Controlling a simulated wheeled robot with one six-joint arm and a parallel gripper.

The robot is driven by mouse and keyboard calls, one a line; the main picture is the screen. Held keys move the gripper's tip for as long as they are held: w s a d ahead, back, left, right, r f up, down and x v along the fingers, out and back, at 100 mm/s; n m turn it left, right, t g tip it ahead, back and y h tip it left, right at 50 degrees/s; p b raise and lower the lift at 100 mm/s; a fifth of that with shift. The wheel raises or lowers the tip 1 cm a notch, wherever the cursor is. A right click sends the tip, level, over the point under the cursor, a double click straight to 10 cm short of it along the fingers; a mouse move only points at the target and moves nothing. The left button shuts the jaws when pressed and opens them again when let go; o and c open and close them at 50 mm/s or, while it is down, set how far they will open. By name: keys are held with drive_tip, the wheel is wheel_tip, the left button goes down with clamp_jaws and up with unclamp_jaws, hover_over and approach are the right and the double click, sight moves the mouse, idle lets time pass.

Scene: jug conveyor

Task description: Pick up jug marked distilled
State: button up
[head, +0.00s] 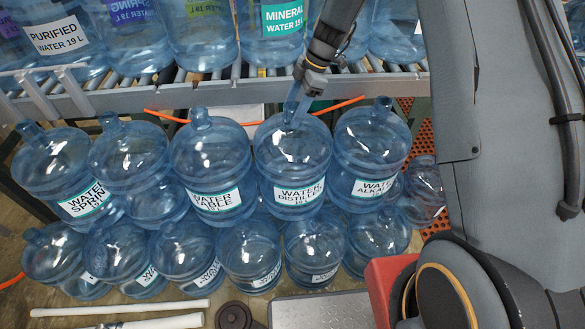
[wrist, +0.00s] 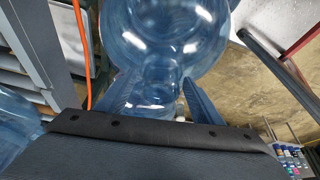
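The jug marked distilled (head: 292,165) is a clear blue bottle. It stands upright in the upper layer of jugs, second from the right, with a white "WATER DISTILLED" label facing me. My gripper (head: 297,108) has come down from above to its neck. In the wrist view the jug's round body (wrist: 165,35) fills the top middle. The blue fingers of my gripper (wrist: 160,92) stand apart, one on each side of the neck. Whether they touch the neck is not clear.
Other upper jugs stand close by: table water (head: 211,165) on the left and alkaline (head: 372,150) on the right. Behind is a roller conveyor (head: 225,95) with jugs. An orange cord (head: 340,105) runs behind the neck. A red box (head: 385,285) is at front right.

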clamp_jaws()
drive_tip(key=shift+r, duration=0.1)
